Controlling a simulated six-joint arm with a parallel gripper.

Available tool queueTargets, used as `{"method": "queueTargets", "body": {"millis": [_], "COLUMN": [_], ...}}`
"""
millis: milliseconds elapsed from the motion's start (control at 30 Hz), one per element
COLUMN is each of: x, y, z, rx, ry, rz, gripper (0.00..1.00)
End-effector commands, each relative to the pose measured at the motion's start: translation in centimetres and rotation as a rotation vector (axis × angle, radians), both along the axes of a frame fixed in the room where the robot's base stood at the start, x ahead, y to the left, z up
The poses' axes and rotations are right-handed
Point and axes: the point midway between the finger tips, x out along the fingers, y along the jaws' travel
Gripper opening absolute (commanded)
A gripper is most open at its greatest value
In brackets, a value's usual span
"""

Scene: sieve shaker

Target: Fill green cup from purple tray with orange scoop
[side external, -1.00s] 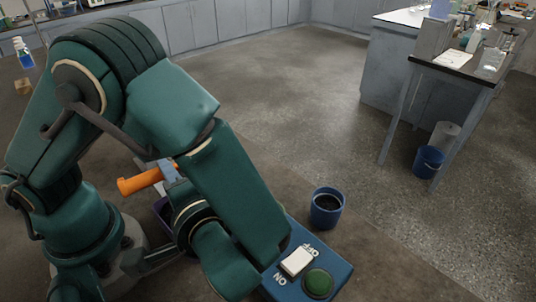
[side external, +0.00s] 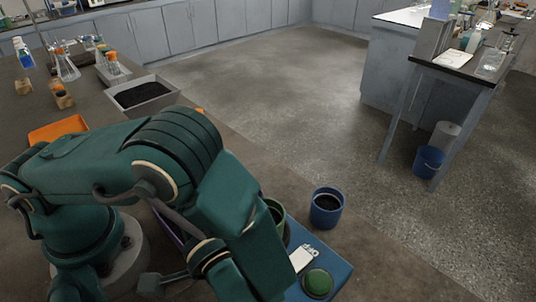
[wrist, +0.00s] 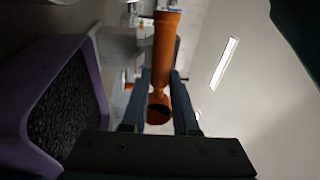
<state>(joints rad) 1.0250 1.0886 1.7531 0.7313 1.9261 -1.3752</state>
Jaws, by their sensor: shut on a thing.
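In the wrist view my gripper (wrist: 159,85) is shut on the orange scoop (wrist: 166,45), which stands between the two fingers. The purple tray (wrist: 28,95) with dark granules shows at the left of that view, apart from the scoop. In the side view only a strip of the purple tray (side external: 170,229) shows behind my arm. The green cup (side external: 275,208) is partly hidden behind my arm, by the blue base; its contents cannot be made out. A small orange tip (side external: 199,110) shows above my arm, probably the scoop. My gripper is hidden there.
A blue cup (side external: 326,208) with dark contents stands right of the green cup. A grey tray (side external: 163,98) of black granules and an orange tray (side external: 57,130) stand behind.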

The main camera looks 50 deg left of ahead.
Motion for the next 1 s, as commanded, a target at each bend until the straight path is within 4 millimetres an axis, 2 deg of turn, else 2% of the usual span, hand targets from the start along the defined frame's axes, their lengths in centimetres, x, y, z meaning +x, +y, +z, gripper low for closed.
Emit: {"method": "queueTargets", "body": {"millis": [367,633,1000], "x": [-0.01,-0.04,-0.04], "y": [0.00,-0.20,-0.22], "z": [0.00,-0.15,-0.10], "rx": [0.002,0.116,0.118], "ry": [0.001,-0.014,-0.016], "rz": [0.000,0.001,0.001], "gripper": [0.00,0.00,0.00]}}
